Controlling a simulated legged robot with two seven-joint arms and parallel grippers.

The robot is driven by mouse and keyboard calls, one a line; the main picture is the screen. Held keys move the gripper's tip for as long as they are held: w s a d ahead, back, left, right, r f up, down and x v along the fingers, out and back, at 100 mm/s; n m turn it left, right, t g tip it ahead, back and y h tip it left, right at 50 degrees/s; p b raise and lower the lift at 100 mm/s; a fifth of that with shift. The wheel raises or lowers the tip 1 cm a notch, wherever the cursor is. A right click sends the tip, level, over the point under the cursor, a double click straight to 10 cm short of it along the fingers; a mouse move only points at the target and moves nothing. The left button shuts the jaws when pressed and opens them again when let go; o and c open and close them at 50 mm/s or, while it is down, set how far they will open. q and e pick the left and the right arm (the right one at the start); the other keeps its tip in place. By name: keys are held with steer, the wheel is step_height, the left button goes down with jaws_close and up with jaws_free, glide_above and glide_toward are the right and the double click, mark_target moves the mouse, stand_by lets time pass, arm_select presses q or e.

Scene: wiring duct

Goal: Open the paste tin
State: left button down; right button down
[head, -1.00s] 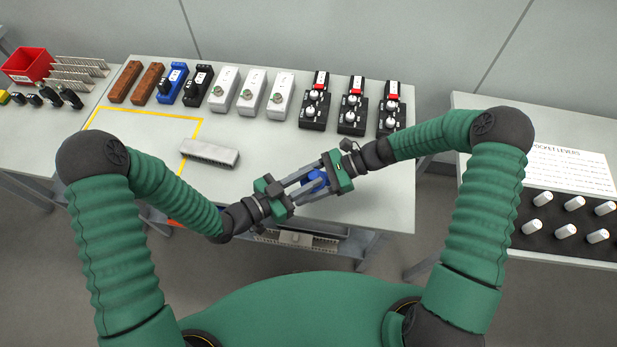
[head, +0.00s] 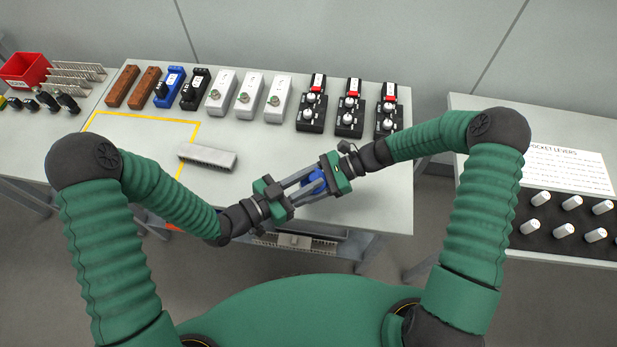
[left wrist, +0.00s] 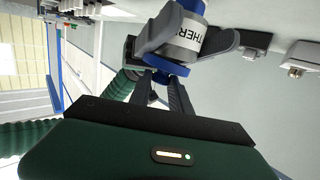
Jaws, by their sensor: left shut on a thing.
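The paste tin (head: 314,183) shows in the head view as a blue piece in the air between my two grippers, above the table's front edge. In the left wrist view the tin (left wrist: 187,36) has a white label with part of a word in black, between blue ends. My left gripper (head: 304,187) is shut on the tin's near blue end. My right gripper (head: 315,181) comes from the opposite side, its grey fingers on both sides of the tin's labelled body. The fingers hide part of the tin.
A grey ribbed duct piece (head: 207,157) lies on the table (head: 270,165) beside a yellow outline. Switch and terminal blocks stand along the back. A side table at right holds white knobs (head: 566,202). The table's right front is clear.

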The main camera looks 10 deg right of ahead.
arm_select(q)
steer(key=shift+r, duration=1.1)
steer(key=shift+r, duration=0.1)
